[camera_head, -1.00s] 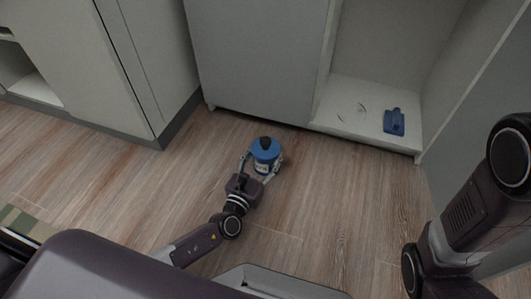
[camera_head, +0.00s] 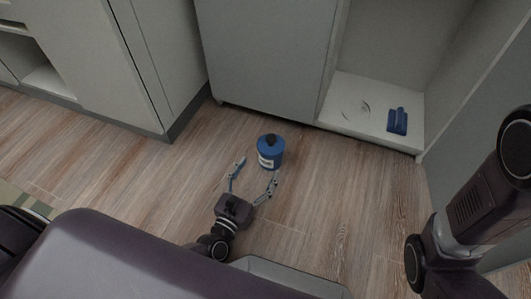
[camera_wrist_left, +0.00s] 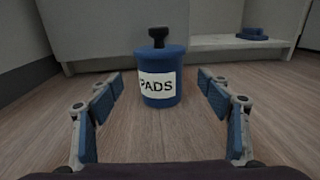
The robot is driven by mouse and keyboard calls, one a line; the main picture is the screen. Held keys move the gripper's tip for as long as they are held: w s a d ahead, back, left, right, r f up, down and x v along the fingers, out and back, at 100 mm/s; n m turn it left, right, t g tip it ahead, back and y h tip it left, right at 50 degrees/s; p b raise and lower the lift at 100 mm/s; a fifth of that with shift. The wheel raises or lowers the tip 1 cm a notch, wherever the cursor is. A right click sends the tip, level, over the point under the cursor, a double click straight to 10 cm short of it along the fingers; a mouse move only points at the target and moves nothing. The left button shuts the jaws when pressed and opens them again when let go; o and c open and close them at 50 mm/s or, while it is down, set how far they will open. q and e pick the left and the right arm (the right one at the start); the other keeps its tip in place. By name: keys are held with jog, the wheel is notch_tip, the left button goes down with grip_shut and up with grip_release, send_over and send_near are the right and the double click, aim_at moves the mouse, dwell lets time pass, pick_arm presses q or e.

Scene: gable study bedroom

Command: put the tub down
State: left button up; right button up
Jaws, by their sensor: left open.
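The tub (camera_head: 270,152) is blue with a dark knob on its lid and a white label. It stands upright on the wooden floor in front of the cabinet. In the left wrist view the tub (camera_wrist_left: 162,78) shows the label "PADS" and stands just beyond the fingertips. My left gripper (camera_head: 256,176) is open and empty, with its fingers spread on the near side of the tub, apart from it. It also shows in the left wrist view (camera_wrist_left: 160,88). My right arm is at the right edge of the head view, but its gripper is out of view.
An open cabinet compartment (camera_head: 363,133) at the right holds a blue object (camera_head: 397,121) and thin curved items (camera_head: 361,110). A closed grey panel (camera_head: 265,60) stands behind the tub. Another cabinet (camera_head: 140,75) is at the left. The floor around the tub is clear.

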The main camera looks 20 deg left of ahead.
pick_arm(q)
jog(key=shift+s+a+p, duration=0.15)
jog(key=shift+s+p, duration=0.15)
jog(key=shift+s, duration=1.05)
dwell(0.4)
